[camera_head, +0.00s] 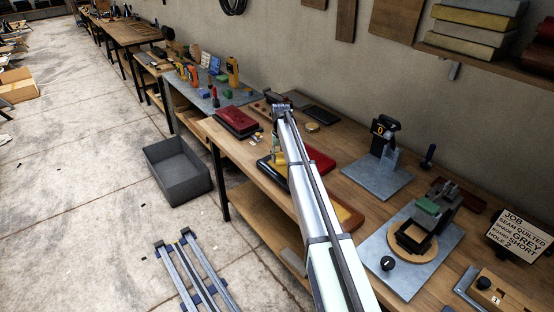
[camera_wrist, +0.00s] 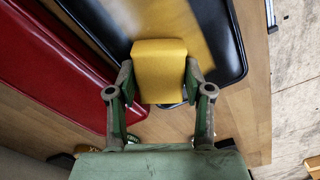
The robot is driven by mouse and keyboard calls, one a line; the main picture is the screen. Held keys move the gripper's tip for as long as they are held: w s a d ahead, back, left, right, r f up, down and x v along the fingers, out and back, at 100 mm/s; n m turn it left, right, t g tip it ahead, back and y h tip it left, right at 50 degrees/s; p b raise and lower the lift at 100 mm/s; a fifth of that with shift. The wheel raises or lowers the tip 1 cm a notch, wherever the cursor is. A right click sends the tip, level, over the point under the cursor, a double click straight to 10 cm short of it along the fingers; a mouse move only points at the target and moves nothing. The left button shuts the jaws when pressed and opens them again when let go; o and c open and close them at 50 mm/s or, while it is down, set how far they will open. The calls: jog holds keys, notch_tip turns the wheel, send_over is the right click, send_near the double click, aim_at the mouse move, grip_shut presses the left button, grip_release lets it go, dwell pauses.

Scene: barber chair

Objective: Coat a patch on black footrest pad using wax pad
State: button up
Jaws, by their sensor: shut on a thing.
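My gripper (camera_wrist: 159,88) is shut on the yellow wax pad (camera_wrist: 160,70), with one finger at each side of it. The black footrest pad (camera_wrist: 228,60) lies just beyond the wax pad in the wrist view. A blurry tan-yellow patch (camera_wrist: 204,28) shows on its surface, running up from the wax pad. The wax pad overlaps the black pad's near edge in the picture; I cannot tell whether they touch. In the head view, my arm reaches over the bench and covers part of the pads.
A red pad (camera_wrist: 45,75) lies left of the black pad in the wrist view. The wooden bench (camera_wrist: 256,110) ends at the right, above the concrete floor (camera_wrist: 300,110). In the head view, a grey bin (camera_head: 178,172) stands on the floor and a clamp fixture (camera_head: 425,220) on the bench.

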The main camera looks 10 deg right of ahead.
jog(key=shift+a+r+p, duration=0.1)
jog(key=shift+r+p, duration=1.1)
jog(key=shift+r, duration=2.8)
